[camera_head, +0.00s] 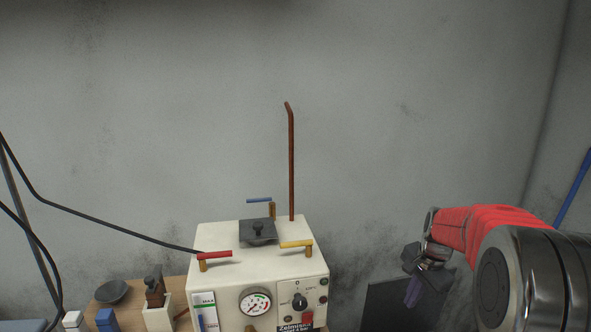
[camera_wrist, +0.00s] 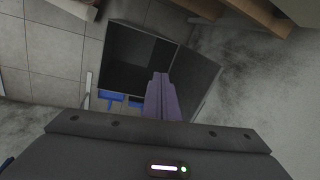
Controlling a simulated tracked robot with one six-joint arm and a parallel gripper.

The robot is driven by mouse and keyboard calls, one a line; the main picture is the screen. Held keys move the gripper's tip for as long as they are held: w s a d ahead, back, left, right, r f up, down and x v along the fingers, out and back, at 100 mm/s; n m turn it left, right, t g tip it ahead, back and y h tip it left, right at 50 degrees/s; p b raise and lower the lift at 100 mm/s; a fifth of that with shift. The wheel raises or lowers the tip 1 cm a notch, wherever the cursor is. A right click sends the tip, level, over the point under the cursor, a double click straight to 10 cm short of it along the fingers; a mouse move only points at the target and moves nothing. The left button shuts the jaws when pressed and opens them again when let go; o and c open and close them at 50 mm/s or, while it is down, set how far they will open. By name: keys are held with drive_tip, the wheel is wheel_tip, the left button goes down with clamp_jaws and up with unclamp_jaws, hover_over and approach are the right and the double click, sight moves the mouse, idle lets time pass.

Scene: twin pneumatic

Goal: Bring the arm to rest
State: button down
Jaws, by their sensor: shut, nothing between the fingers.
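My gripper (camera_head: 413,291) hangs at the end of my red-sleeved arm at the lower right in the head view, pointing down. It is to the right of the white machine and apart from it. In the wrist view my gripper's purple-grey fingers (camera_wrist: 163,97) are together at the centre, with nothing between them. A dark open box-like thing (camera_wrist: 140,60) lies beyond the fingers, and they do not visibly touch it.
The white machine (camera_head: 225,235) has red (camera_head: 214,254), yellow (camera_head: 296,244) and blue (camera_head: 259,200) levers, a gauge (camera_head: 255,302) and a tall brown pipe (camera_head: 291,160). A wooden bench (camera_head: 128,317) carries small items at left. Black cables (camera_head: 90,216) run to the machine's left side.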

drive_tip(key=s+a+r+n+t, duration=0.1)
drive_tip(key=s+a+r+n, duration=0.2)
drive_tip(key=s, duration=0.7)
drive_tip(key=s+a+r+n+t, duration=0.1)
drive_tip(key=s+a+r+n, duration=0.3)
drive_tip(key=s, duration=0.6)
drive_tip(key=s+a+r+n+t, duration=0.1)
drive_tip(key=s+a+r+n, duration=0.3)
drive_tip(key=s+a+n, duration=0.2)
drive_tip(key=shift+s+a+h, duration=0.3)
drive_tip(key=shift+s+a, duration=0.65)
drive_tip(key=shift+s, duration=1.15)
